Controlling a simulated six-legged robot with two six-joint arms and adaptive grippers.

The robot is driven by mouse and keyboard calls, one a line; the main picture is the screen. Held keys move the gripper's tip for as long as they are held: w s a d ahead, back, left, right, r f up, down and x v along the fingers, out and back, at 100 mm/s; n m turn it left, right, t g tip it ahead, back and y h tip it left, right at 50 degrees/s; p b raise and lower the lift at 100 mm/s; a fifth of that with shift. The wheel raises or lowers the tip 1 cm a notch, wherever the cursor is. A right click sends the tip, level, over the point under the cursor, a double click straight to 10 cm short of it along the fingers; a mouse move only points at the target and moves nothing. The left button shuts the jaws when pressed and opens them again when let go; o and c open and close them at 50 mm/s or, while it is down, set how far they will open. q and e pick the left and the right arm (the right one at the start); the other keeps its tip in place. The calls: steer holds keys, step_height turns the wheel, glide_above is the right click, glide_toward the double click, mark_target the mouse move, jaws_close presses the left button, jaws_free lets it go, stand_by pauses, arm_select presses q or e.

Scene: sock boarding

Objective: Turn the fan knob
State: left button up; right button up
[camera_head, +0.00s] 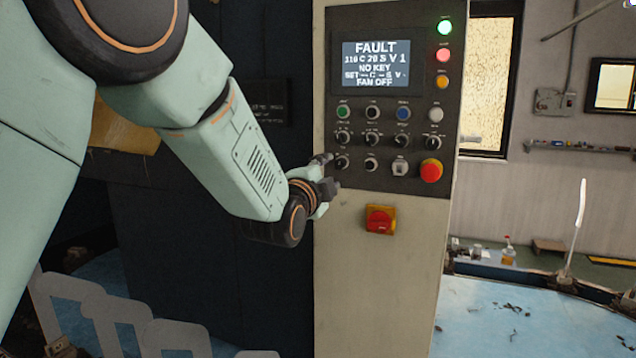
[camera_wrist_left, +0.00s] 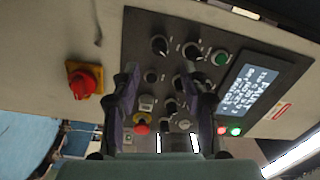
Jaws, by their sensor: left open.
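The control panel (camera_head: 386,178) has a row of black knobs (camera_head: 372,138) under coloured buttons, with more controls below. I cannot read the small labels, so I cannot tell which knob is the fan's. The screen (camera_head: 375,63) reads FAULT, NO KEY and FAN OFF. My left gripper (camera_head: 328,170) is at the panel's lower left edge, close to the leftmost knobs. In the left wrist view the open, empty fingers (camera_wrist_left: 161,80) point at the panel, with small controls between them and a black knob (camera_wrist_left: 159,45) just beyond. Contact cannot be told. My right gripper is not in view.
A red emergency button (camera_head: 431,171) is at the panel's lower right. A red and yellow rotary switch (camera_head: 380,219) sits below the panel on the pale cabinet (camera_head: 385,290). Green, red and amber lamps (camera_head: 443,55) line the upper right. A blue round table (camera_head: 530,315) stands to the right.

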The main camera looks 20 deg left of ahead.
arm_select(q)
steer(key=s, duration=0.5)
steer(key=shift+s+f, duration=0.15)
steer(key=shift+s, duration=0.1)
steer(key=shift+w+a+f, duration=0.1)
steer(key=shift+w, duration=0.05)
